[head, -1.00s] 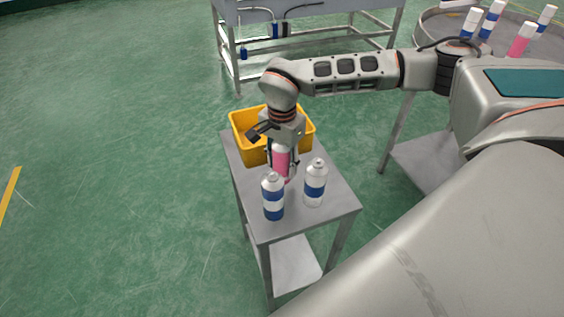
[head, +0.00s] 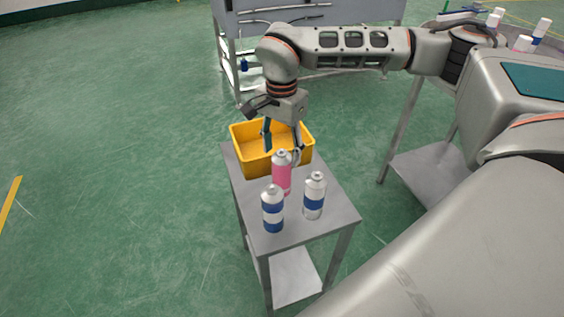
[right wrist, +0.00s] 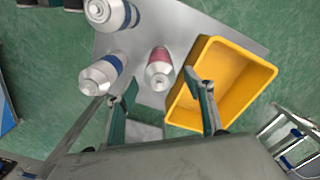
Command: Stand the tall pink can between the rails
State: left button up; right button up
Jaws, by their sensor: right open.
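The tall pink can (head: 281,178) stands upright on a small grey table, behind two white-and-blue cans. It also shows in the right wrist view (right wrist: 159,70), just beyond and between my fingertips. My right gripper (head: 283,150) is open, pointing down above and slightly behind the pink can, with nothing between its fingers. In the right wrist view its two fingers (right wrist: 161,85) are spread apart, one towards the yellow bin. I cannot make out the rails in either view. My left gripper is not in view.
A yellow bin (head: 240,142) sits at the back of the small table (head: 335,212), close behind the pink can. The white-and-blue cans (head: 273,212) (head: 314,198) stand near its front. A grey bench (head: 300,20) stands farther back. Several cans (head: 541,30) stand at the upper right.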

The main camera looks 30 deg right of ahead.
jog(key=shift+r, duration=1.15)
